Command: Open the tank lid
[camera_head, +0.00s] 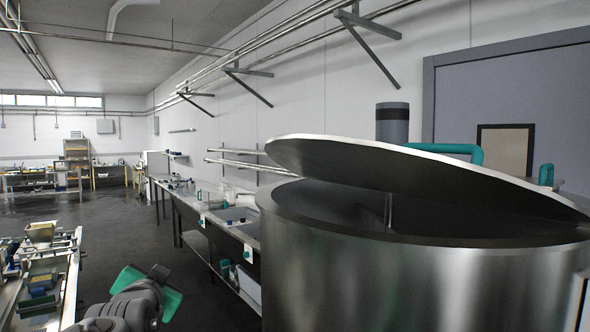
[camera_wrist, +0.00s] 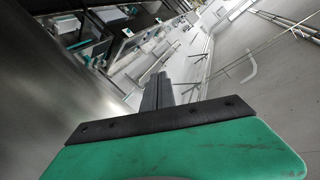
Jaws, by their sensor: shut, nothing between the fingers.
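The large steel tank (camera_head: 400,280) stands at the right in the head view. Its round lid (camera_head: 400,175) is tilted, with the near-left edge raised clear of the rim and a dark gap beneath. A thin rod shows in the gap. Teal pipe-like parts (camera_head: 465,150) show behind the lid. My gripper (camera_wrist: 158,88) is shut and empty in the wrist view; its grey fingers stick out beyond a black and green housing. In the head view its green housing (camera_head: 172,302) is low and left of the tank, apart from it; the fingertips are not clear there.
A long workbench (camera_head: 222,238) with small items runs along the wall left of the tank. A cart or table (camera_head: 70,285) with boxes stands at the far left. Dark floor (camera_head: 120,235) lies open between them. Pipes and brackets (camera_head: 250,82) line the wall above.

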